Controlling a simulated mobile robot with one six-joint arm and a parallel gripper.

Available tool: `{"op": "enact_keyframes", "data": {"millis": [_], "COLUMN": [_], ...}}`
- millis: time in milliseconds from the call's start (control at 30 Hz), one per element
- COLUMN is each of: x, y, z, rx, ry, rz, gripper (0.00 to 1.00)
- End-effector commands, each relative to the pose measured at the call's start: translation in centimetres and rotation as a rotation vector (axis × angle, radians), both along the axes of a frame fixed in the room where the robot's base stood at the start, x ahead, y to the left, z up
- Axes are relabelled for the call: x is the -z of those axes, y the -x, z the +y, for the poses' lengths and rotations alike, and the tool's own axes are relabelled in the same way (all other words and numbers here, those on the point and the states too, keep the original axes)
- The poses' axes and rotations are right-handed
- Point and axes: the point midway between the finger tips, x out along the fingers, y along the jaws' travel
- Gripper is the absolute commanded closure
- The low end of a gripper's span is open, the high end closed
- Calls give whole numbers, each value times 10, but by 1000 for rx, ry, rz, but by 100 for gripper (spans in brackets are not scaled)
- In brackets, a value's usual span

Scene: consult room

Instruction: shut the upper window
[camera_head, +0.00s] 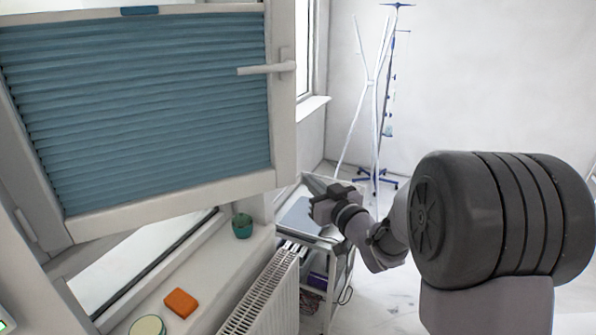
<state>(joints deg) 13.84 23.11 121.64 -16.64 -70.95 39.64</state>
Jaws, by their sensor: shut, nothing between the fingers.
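The upper window (170,195) stands open at the left, its white sash swung into the room. A blue pleated blind (145,105) covers its pane. Its white handle (265,68) is on the right side of the frame and points left. My gripper (322,205) is shut and empty. In the picture it is below and to the right of the sash, in front of a cart, and it does not touch the window. My dark arm link fills much of the right side.
The sill (225,265) holds a teal pot (242,226), an orange block (181,303) and a round green-rimmed item (147,326). A white radiator (262,300) is below. A cart (318,262) and a drip stand (388,110) are behind.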

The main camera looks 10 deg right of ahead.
Motion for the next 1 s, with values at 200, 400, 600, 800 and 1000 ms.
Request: {"op": "enact_keyframes", "data": {"millis": [200, 400, 600, 800, 1000], "x": [-1, -1, 0, 0, -1], "y": [-40, -57, -59, -59, -67], "z": [13, 18, 18, 17, 9], "rx": [0, 1, 2, 1, -17], "ry": [1, 1, 1, 2, 2], "rz": [0, 0, 0, -1, -2], "gripper": [100, 100, 100, 100, 100]}}
